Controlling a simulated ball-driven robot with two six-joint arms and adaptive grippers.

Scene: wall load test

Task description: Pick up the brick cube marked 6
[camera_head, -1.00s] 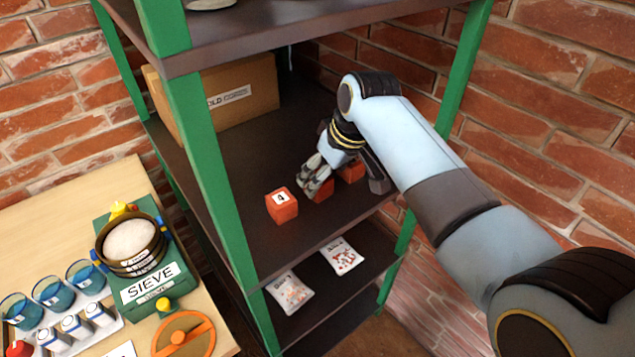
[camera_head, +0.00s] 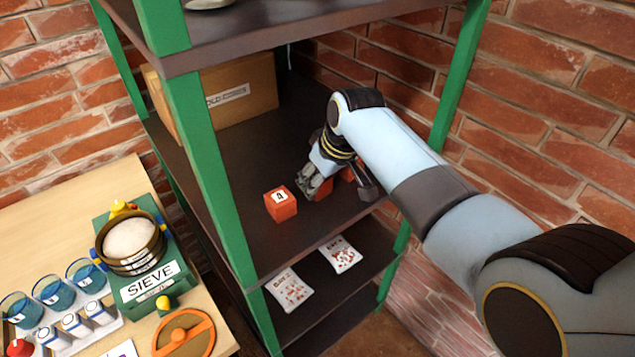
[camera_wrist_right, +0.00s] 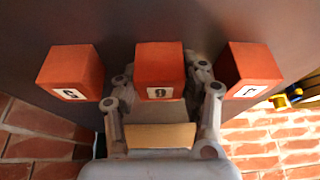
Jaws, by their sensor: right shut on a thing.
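Three red-orange cubes stand in a row on the dark middle shelf (camera_head: 250,185). My right gripper (camera_wrist_right: 160,92) is shut on the middle cube (camera_wrist_right: 159,65), with a finger at each side. Its small, inverted label looks like a 6. In the head view this cube (camera_head: 325,188) is partly hidden by my fingers; whether it is off the shelf I cannot tell. The cube marked 4 (camera_head: 281,205) stands apart to the left, and shows at the right in the wrist view (camera_wrist_right: 250,68). The third cube (camera_wrist_right: 72,70) is mostly hidden behind my gripper in the head view. My left gripper is out of view.
Green shelf posts (camera_head: 208,170) and an upper shelf (camera_head: 270,35) frame the space. A cardboard box (camera_head: 240,92) stands at the back left. Two printed packets (camera_head: 340,254) lie on the shelf below. A table with a sieve (camera_head: 132,240) is at the left. Brick walls stand behind.

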